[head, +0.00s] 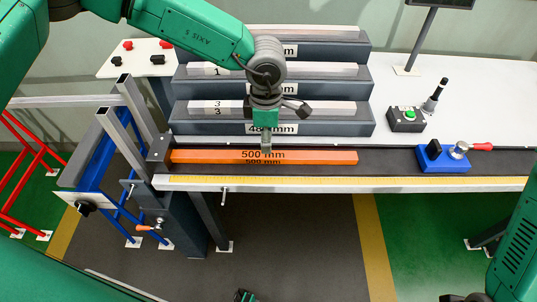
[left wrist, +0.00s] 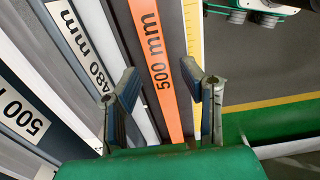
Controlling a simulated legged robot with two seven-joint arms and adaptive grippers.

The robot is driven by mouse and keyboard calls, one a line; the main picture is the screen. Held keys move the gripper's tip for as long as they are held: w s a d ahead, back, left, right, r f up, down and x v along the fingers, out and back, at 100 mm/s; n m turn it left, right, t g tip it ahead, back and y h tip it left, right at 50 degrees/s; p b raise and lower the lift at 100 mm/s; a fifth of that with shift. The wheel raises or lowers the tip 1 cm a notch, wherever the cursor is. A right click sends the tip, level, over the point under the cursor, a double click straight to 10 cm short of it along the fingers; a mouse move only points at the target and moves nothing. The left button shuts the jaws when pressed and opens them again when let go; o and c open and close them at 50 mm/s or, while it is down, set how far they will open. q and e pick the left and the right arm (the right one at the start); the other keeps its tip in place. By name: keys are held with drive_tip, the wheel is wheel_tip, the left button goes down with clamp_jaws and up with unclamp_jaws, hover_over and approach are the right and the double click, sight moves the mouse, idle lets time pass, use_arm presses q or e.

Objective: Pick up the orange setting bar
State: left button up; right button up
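The orange setting bar (head: 315,157), marked 500 mm, lies flat along the dark bed of the bench, its left end close to a grey stop block. My left gripper (head: 266,148) is above the middle of the bar, pointing down. In the left wrist view the orange bar (left wrist: 158,60) runs between the two spread fingers of the left gripper (left wrist: 160,88), with a gap on both sides. The fingers are open and hold nothing. Whether the fingertips are level with the bar cannot be told. My right gripper (head: 462,298) shows only partly at the bottom right edge; its fingers are not clear.
Stepped grey racks (head: 330,112) with labelled bars rise directly behind the orange bar. A blue clamp stop (head: 440,160) with a red handle sits on the bed to the right. A yellow scale (head: 340,181) runs along the front edge. A green-button box (head: 407,117) stands behind.

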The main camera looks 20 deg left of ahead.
sight(262, 155)
use_arm(q)
drive_tip(key=shift+w+a+f, duration=0.1)
drive_tip(key=shift+a+f, duration=0.3)
drive_tip(key=shift+f, duration=0.2)
drive_tip(key=shift+w+a+f, duration=0.1)
drive_tip(key=shift+a+f, duration=0.3)
drive_tip(key=shift+f, duration=0.2)
drive_tip(key=shift+a+f, duration=0.25)
drive_tip(key=f, duration=0.2)
drive_tip(key=d+f+p, duration=0.1)
drive_tip(key=f, duration=0.1)
drive_tip(key=shift+d, duration=0.1)
drive_tip(key=shift+w+d+f, duration=0.1)
drive_tip(key=shift+d+f, duration=0.25)
drive_tip(key=shift+a, duration=0.25)
drive_tip(key=shift+c, duration=0.8)
drive_tip(key=shift+a, duration=0.3)
clamp_jaws()
drive_tip(key=shift+a, duration=0.2)
use_arm(e)
drive_tip(key=shift+w+a+r, duration=0.15)
drive_tip(key=shift+a+r, duration=0.4)
drive_tip(key=shift+a, duration=0.1)
